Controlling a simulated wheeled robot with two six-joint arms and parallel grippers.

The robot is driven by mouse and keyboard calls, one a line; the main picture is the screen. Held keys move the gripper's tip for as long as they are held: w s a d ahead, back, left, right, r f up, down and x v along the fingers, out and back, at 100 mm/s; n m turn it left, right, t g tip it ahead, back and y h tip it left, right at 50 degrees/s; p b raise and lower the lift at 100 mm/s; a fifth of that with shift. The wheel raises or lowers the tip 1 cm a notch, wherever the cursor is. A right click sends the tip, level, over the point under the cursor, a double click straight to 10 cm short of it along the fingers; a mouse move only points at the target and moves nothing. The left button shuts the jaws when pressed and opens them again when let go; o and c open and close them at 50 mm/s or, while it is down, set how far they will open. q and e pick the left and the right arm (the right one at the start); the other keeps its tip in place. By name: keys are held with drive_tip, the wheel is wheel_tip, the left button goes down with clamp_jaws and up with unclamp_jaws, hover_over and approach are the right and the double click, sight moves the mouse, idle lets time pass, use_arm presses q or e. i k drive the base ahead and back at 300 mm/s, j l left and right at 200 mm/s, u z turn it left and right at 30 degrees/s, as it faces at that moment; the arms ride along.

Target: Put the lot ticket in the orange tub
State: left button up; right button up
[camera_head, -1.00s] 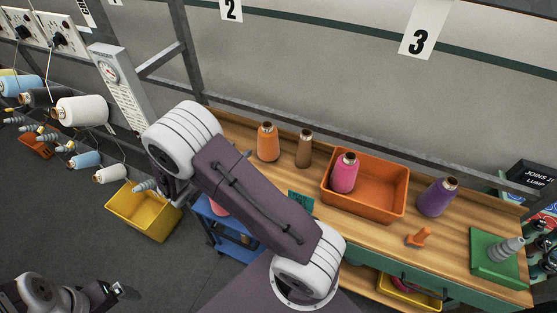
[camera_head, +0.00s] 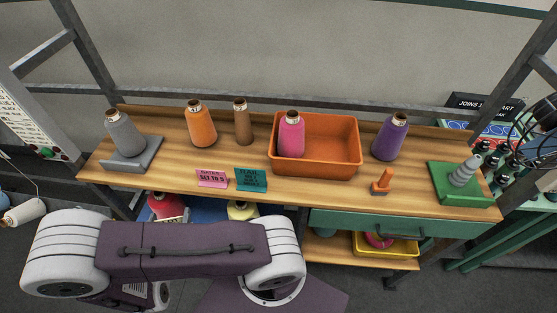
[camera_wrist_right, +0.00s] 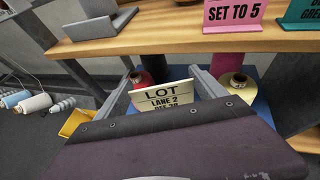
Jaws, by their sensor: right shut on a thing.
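The lot ticket (camera_wrist_right: 162,97) is a cream card with black print reading LOT, LANE 2; its lower part is hidden by my wrist. My right gripper (camera_wrist_right: 163,80) is shut on it, with a finger at each side, in front of and below the bench edge. In the head view my right arm crosses the lower left and the ticket cannot be made out. The orange tub (camera_head: 341,149) stands on the bench, open at the top, with a pink cone (camera_head: 291,134) in its left part. Its right part looks empty. My left gripper is out of view.
On the wooden bench (camera_head: 320,195) stand grey (camera_head: 125,136), orange (camera_head: 200,126), brown (camera_head: 242,124) and purple cones (camera_head: 390,138). A pink sign (camera_head: 212,178) and a teal sign (camera_head: 250,180) stand left of the tub, near the front edge. An orange peg (camera_head: 382,180) is at its front right.

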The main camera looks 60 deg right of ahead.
sight(325, 155)
drive_tip(key=k+z, duration=0.15)
drive_tip(key=z, duration=0.25)
drive_tip(key=k+z, duration=0.15)
drive_tip(key=z, duration=0.25)
drive_tip(key=k+z, duration=0.15)
drive_tip(key=z, duration=0.3)
